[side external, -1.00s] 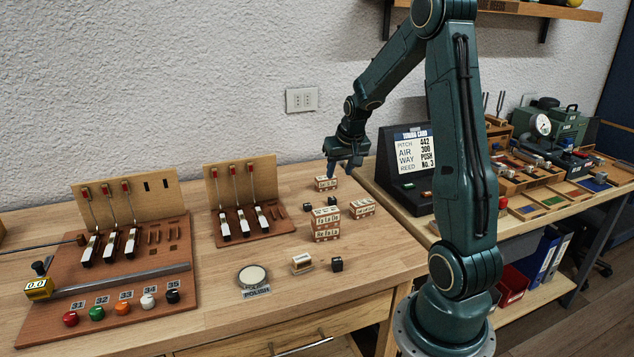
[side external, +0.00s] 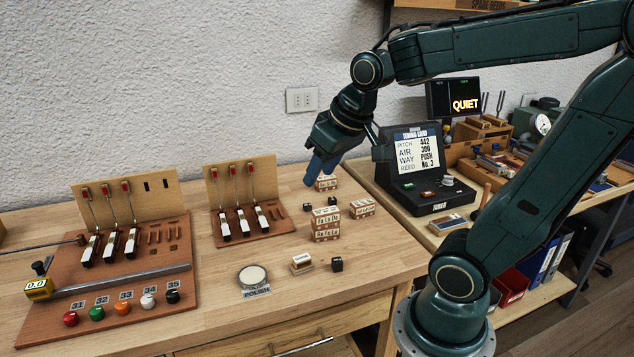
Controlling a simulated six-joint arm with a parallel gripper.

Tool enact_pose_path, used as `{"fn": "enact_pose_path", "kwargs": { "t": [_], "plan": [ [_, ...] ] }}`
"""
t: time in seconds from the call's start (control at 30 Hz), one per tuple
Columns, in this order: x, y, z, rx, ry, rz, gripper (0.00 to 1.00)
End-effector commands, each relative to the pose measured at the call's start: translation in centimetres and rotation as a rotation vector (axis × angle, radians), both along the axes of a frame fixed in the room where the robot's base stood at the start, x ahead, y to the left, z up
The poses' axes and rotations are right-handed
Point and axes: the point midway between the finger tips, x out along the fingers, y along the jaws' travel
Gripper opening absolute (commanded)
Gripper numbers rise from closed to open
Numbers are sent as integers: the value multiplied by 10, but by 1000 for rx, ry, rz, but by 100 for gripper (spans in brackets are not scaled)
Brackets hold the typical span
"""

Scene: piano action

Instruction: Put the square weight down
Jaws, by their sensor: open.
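My gripper (side external: 321,170) is above the back right of the wooden bench, fingers pointing down, just over and partly in front of a small lettered block (side external: 327,183). It is open, and I see nothing held in it. Small dark cubes stand on the bench: one (side external: 308,207) and another (side external: 332,201) in front of the gripper, and a third (side external: 337,264) near the front edge. At this size I cannot tell which of them is the square weight.
Stacked lettered blocks (side external: 326,228) and a single block (side external: 362,208) stand near the cubes. A key rack (side external: 250,222) is left of them, a round polish tin (side external: 253,277) and a small brass-and-white piece (side external: 302,263) in front. A tuner display (side external: 415,170) stands to the right.

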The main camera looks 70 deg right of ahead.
Motion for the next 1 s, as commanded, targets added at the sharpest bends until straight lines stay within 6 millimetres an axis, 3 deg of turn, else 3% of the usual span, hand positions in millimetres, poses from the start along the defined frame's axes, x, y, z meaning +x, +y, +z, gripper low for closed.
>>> {"fn": "enact_pose_path", "kwargs": {
  "t": [0.2,0.4,0.6,0.93,1.0],
  "plan": [
    [-42,42,7,-4,-23,132,41],
    [-72,61,6,-4,-30,216,41],
    [-83,67,4,-3,-31,246,41],
    [-83,67,4,-4,-31,246,41],
    [-83,67,4,-5,-31,246,53]
  ]
}}
